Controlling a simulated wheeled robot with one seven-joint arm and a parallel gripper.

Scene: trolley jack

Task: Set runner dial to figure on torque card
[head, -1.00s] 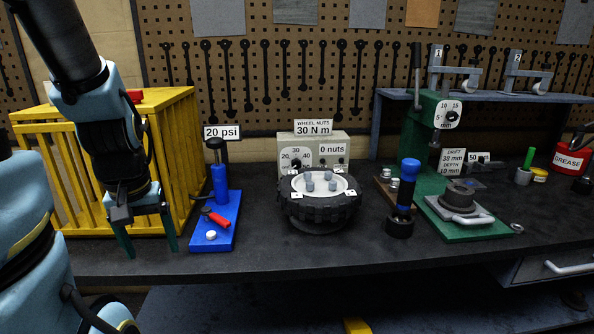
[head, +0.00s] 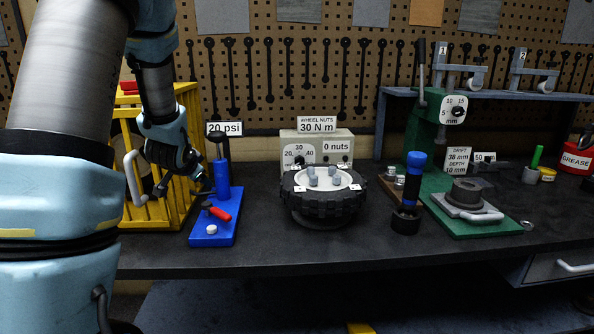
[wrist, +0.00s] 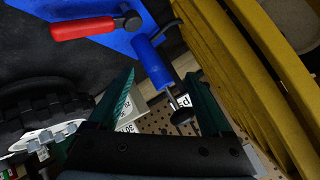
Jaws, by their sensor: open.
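The runner box (head: 345,147) stands at the back of the bench behind the tyre. Its dial (head: 299,160) has a dark knob and the figures 20, 30 and 40. The tyre partly hides the dial's lower edge, and I cannot tell its exact setting. The torque card (head: 317,125) above the box reads "WHEEL NUTS 30 N m". My gripper (head: 199,184) is left of the dial, near the blue pump. In the wrist view my gripper (wrist: 163,92) is open, with nothing held. The pump shows beyond and between its fingers.
The blue pump (head: 221,180) stands on a blue board, with a "20 psi" card behind. A yellow cage (head: 135,190) is close on the left. The wheel (head: 322,204) stands in front of the runner box. A green press (head: 425,160) is at the right.

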